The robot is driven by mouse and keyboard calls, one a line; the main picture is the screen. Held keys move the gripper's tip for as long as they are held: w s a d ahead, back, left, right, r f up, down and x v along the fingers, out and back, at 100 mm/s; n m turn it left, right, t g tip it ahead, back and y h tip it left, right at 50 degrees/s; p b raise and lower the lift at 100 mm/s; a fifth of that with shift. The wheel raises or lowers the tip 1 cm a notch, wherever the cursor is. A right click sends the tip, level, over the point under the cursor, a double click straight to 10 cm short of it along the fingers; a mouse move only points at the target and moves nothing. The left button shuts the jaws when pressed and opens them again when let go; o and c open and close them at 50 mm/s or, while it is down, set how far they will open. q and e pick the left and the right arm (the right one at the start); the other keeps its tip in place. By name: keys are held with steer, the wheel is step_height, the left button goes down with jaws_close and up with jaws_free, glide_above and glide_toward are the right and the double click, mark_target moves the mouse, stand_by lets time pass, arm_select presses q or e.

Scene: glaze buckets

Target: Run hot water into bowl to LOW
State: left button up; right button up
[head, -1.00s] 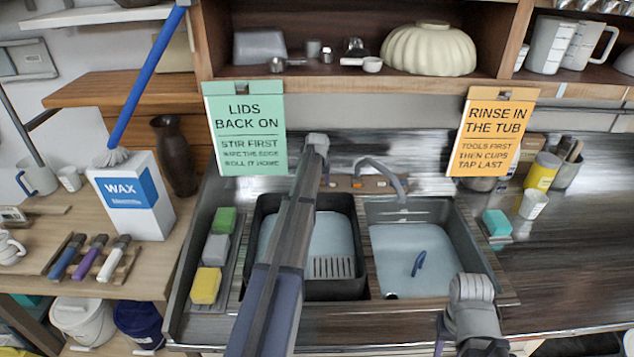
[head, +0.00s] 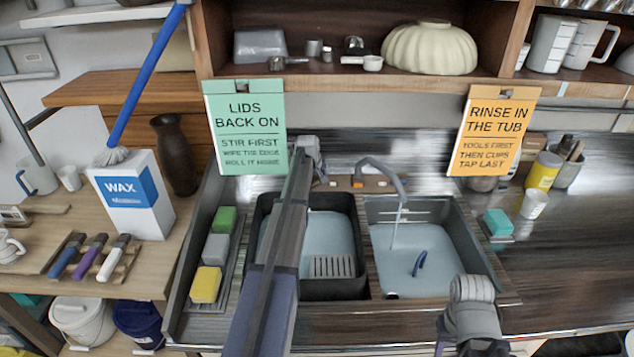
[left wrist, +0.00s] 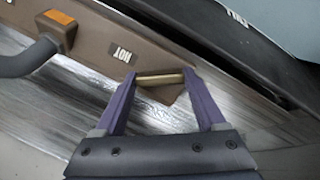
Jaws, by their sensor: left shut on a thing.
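My left gripper (left wrist: 160,82) is shut on a short brass-coloured tap lever (left wrist: 160,79) beside a HOT label (left wrist: 121,53) on the brown tap base. In the head view my left arm reaches over the left basin to the tap base, and its fingers are hard to make out. The grey curved spout (head: 385,172) points over the right basin (head: 452,210). A thin water stream (head: 396,228) falls from it into pale water there, where a dark blue curved object (head: 419,263) stands. A LOW mark cannot be made out.
The dark left basin (head: 262,212) also holds pale water and a slotted grey piece (head: 331,266). Sponges (head: 206,284) lie on the left ledge. Two hanging signs (head: 246,128) flank the tap. The counter (head: 575,260) at right is mostly clear.

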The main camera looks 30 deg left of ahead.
stand_by(0.3)
arm_select(q)
steer(key=o, duration=1.3)
steer(key=shift+r, duration=0.1)
steer(key=p+v, duration=0.7)
steer(key=shift+s+r, duration=0.2)
